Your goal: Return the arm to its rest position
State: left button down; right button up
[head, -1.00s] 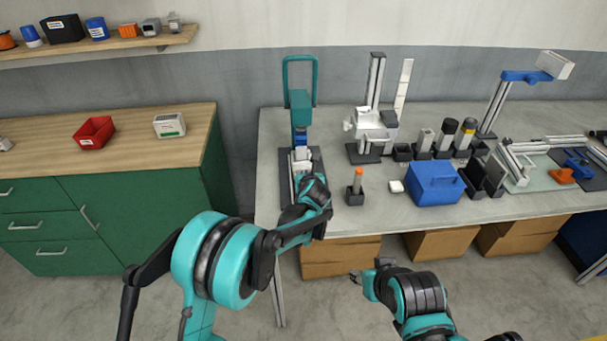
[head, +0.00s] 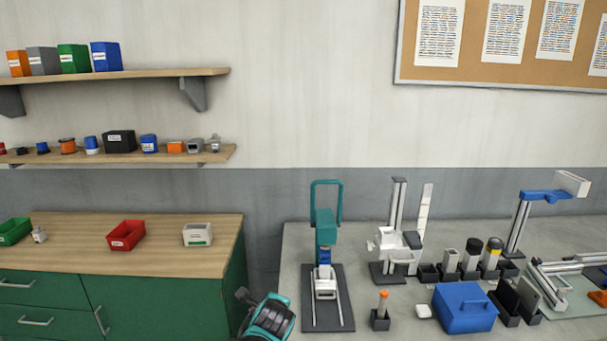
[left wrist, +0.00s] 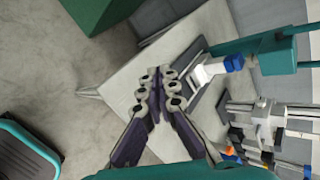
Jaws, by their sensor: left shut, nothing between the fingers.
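My left gripper (left wrist: 158,76) is shut and empty in the left wrist view, its dark fingers meeting at the tips. In the head view the end of my left arm (head: 268,318) shows low in the picture, teal and black, in front of the gap between the green cabinet and the grey table. It is apart from the teal press (head: 325,228), which stands on a dark base with a white block in it. The press also shows in the left wrist view (left wrist: 277,55), right of the fingers. My right gripper is out of view.
The grey table (head: 300,245) holds a blue box (head: 463,310), an orange-tipped holder (head: 381,312) and several devices. The green cabinet (head: 165,305) bears a red bin (head: 126,235). Shelves hang above it. Bare floor (left wrist: 50,65) shows beside the table in the left wrist view.

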pick_arm(q)
jog(key=s+a+f+n+g, duration=0.1)
jog(key=s+a+n, duration=0.2)
jog(key=s+n, duration=0.4)
jog(key=s+a+f+n+g, duration=0.1)
jog(key=s+a+n, duration=0.3)
jog(key=s+n, duration=0.3)
jog(key=s+a+f+n+h, duration=0.1)
jog(key=s+a+n, duration=0.2)
jog(key=s+n, duration=0.4)
jog(key=s, duration=0.5)
jog(key=shift+s+a+f+g, duration=0.15)
jog(key=shift+f+g, duration=0.25)
